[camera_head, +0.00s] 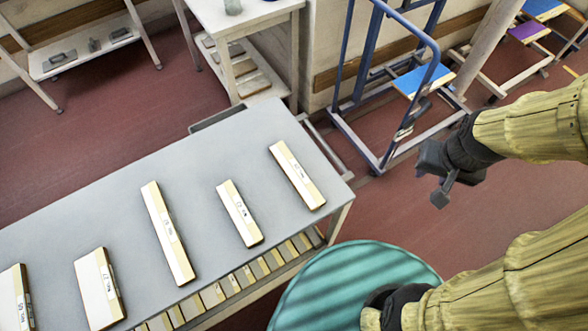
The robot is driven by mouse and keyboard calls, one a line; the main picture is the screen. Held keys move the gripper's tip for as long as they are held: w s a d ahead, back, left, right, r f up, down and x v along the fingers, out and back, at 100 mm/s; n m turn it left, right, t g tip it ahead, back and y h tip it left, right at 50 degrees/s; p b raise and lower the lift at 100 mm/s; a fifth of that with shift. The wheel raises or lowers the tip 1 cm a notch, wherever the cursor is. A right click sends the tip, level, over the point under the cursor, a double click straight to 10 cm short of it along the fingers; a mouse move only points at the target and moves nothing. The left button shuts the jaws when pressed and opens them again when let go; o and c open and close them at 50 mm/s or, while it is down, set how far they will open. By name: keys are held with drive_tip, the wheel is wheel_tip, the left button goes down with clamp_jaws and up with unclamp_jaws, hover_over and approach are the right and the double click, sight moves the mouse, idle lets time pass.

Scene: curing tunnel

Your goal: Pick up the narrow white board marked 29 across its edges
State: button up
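Several pale, white-topped boards lie apart on a grey table (200,165), each with a small dark mark. The narrower ones are a board at the right end (290,165), a shorter board (232,200) left of it, and a long board (160,215) in the middle. Wider boards lie at the left (92,285) and far left (10,300). The marks are too small for me to tell surely which reads 29. My gripper (437,180) is right of the table, clear of every board. Its fingers look apart, with nothing between them.
A teal round surface (340,285) stands at the table's front right. A blue metal frame (365,80) with a blue panel (422,80) stands behind my gripper. A white shelved table (245,15) is at the back. Slats (235,285) lie under the grey table's front edge.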

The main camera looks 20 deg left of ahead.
drive_tip(key=shift+s, duration=0.1)
drive_tip(key=shift+o, duration=0.8)
drive_tip(key=shift+s+d, duration=0.1)
drive_tip(key=o, duration=0.4)
drive_tip(key=shift+a, duration=0.25)
drive_tip(key=shift+o, duration=0.5)
drive_tip(key=w+a+n+p, duration=0.1)
drive_tip(key=a+n, duration=0.1)
drive_tip(key=a, duration=0.4)
drive_tip(key=w+a+r+n+g+p, duration=0.1)
drive_tip(key=w+a+n, duration=0.1)
drive_tip(key=a, duration=0.5)
drive_tip(key=shift+w+a+n+y, duration=0.15)
drive_tip(key=shift+w+n+y, duration=0.15)
drive_tip(key=shift+n, duration=0.3)
drive_tip(key=s+a+n, duration=0.2)
drive_tip(key=a, duration=0.6)
drive_tip(key=s+a+n+g+p, duration=0.1)
drive_tip(key=a+n, duration=0.2)
drive_tip(key=a, duration=0.4)
drive_tip(key=shift+s+a+f+g, duration=0.15)
drive_tip(key=shift+s+a+g, duration=0.15)
drive_tip(key=shift+s+a, duration=0.1)
